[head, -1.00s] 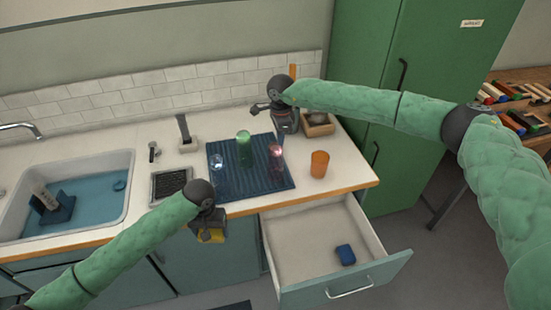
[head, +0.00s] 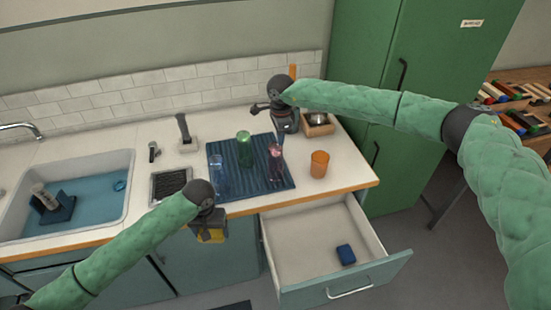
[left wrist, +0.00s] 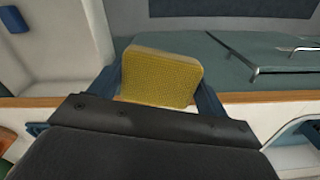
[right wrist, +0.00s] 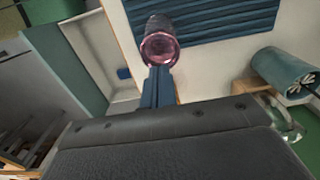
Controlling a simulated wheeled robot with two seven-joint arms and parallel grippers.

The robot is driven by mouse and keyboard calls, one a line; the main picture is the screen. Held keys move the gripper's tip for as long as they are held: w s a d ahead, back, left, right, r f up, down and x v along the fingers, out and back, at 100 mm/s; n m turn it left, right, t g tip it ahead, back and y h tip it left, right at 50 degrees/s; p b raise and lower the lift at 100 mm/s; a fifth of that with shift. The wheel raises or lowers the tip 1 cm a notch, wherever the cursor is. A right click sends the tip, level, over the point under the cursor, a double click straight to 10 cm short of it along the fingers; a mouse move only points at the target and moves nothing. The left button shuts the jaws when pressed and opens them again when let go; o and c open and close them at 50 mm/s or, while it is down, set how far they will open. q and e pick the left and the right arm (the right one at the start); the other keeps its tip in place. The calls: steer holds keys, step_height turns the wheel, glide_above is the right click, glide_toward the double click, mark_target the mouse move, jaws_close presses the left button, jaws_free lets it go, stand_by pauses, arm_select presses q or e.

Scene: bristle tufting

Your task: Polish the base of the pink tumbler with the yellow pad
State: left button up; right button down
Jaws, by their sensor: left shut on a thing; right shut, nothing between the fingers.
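The pink tumbler (head: 276,162) stands on the dark blue ribbed mat (head: 215,146) on the counter, at the mat's right side. In the right wrist view the tumbler (right wrist: 160,46) shows its round end just past my fingertips; I cannot tell whether they touch it. My right gripper (head: 288,131) is shut and empty, behind the tumbler in the head view. My left gripper (head: 209,236) is shut on the yellow pad (head: 211,237) in front of the counter's front edge. The pad (left wrist: 161,77) sits between both fingers in the left wrist view.
A green glass (head: 244,149) and a bluish glass (head: 217,177) share the mat. An orange cup (head: 319,164) stands right of it. The open drawer (head: 300,248) holds a blue block (head: 346,253). A sink (head: 128,200) is at left, a wooden box (head: 318,128) behind.

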arm_select(q)
steer(key=shift+f+b, duration=0.5)
arm_select(e)
steer(key=shift+f, duration=0.6)
steer(key=shift+r, duration=0.1)
arm_select(q)
steer(key=shift+f+b, duration=0.35)
steer(key=shift+f, duration=0.05)
arm_select(e)
steer(key=shift+r, duration=2.95)
